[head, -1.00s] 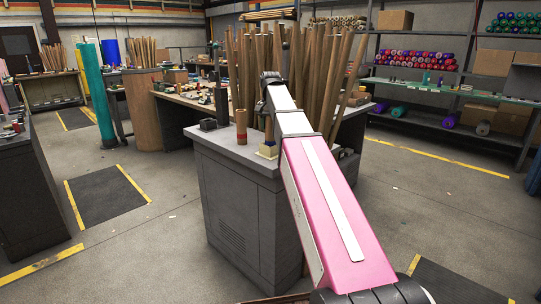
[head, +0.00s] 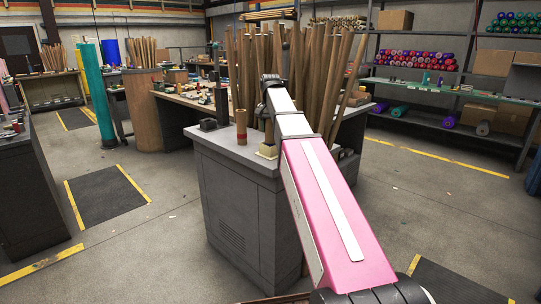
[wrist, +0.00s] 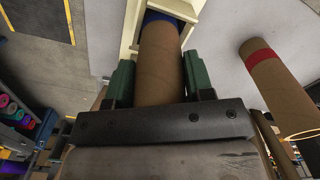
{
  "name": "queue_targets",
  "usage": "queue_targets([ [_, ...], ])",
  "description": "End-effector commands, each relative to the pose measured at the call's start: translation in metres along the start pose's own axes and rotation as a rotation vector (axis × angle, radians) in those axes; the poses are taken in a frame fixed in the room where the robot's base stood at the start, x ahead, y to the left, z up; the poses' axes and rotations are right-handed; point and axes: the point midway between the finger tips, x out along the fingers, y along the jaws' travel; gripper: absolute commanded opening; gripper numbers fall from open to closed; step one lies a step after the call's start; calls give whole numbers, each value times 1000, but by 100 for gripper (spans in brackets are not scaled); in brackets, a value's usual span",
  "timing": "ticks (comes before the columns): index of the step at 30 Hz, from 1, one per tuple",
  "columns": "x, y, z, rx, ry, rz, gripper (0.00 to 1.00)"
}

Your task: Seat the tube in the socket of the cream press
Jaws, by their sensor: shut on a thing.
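My gripper (wrist: 160,80) is shut on a brown cardboard tube (wrist: 159,58), with one green finger on each side of it in the wrist view. The tube's far end has a blue band (wrist: 165,18) and lies between the walls of the cream press (wrist: 190,8). I cannot tell how deep the end sits in the socket. In the head view, the cream press (head: 267,152) stands on the near edge of the grey cabinet top (head: 225,147). My arm hides the gripper and most of the held tube there.
A second brown tube with a red band (wrist: 258,57) stands beside the press; it also shows in the head view (head: 241,122). Many tall brown rolls (head: 315,80) stand close behind. A small dark block (head: 208,125) sits to the left. The floor left of the cabinet is clear.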

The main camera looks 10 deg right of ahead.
Motion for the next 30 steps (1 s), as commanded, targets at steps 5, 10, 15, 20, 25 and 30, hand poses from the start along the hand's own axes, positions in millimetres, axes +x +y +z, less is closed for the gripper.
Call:
queue_targets([
  [5, 1, 0, 0, 0, 0, 0, 18],
  [10, 1, 0, 0, 0, 0, 0, 78],
  [15, 1, 0, 0, 0, 0, 0, 78],
  [20, 1, 0, 0, 0, 0, 0, 78],
  [25, 1, 0, 0, 0, 0, 0, 67],
  [30, 1, 0, 0, 0, 0, 0, 67],
])
